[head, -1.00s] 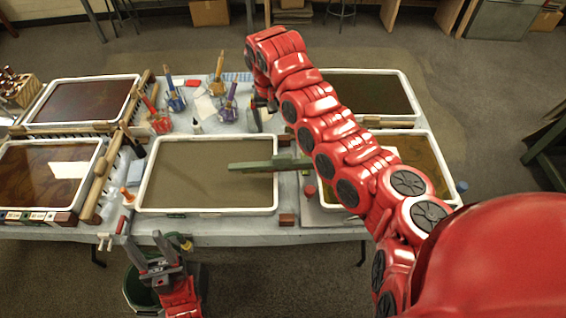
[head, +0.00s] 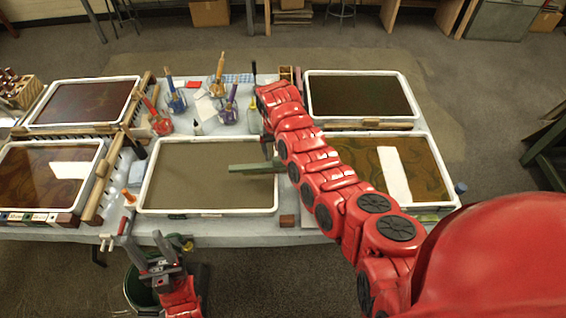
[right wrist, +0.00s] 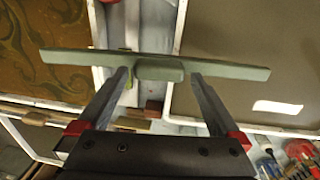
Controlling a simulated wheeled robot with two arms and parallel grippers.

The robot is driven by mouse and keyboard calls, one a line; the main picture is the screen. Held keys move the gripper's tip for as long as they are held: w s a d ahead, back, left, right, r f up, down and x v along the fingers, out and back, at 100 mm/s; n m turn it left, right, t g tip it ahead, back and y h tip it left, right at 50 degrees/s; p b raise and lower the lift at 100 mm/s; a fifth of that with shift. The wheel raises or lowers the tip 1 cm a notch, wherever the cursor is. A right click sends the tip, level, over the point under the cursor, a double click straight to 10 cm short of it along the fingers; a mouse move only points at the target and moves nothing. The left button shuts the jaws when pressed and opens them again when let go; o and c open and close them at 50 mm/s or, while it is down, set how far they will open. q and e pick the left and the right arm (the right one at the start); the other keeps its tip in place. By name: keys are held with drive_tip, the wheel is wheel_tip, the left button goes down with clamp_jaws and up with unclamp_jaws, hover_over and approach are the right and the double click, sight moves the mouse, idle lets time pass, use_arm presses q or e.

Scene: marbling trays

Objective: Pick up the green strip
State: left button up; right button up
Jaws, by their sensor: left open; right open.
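The green strip (head: 252,168) lies across the right rim of the middle front tray (head: 208,212), its right end hidden by my right arm. In the right wrist view the strip (right wrist: 80,60) runs across the picture, with a short raised block at its middle. My right gripper (right wrist: 159,75) is open, its two fingertips on either side of that block; I cannot tell whether they touch it. In the head view the right gripper is mostly hidden behind my arm. My left gripper (head: 147,239) is open and empty in front of the table's near edge.
More liquid-filled trays stand at the back left (head: 83,78), front left (head: 48,145), back right (head: 360,72) and front right (head: 425,134). Bottles and tools crowd the back middle. A green bucket (head: 137,290) stands on the floor beside my left gripper.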

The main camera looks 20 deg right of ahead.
sight(283, 166)
drive_tip(key=shift+d+f+p, duration=0.2)
drive_tip(key=shift+f+p, duration=0.2)
drive_tip(key=shift+f, duration=1.15)
drive_tip(key=shift+c, duration=0.2)
drive_tip(key=c, duration=1.3)
drive_tip(key=shift+r, duration=0.15)
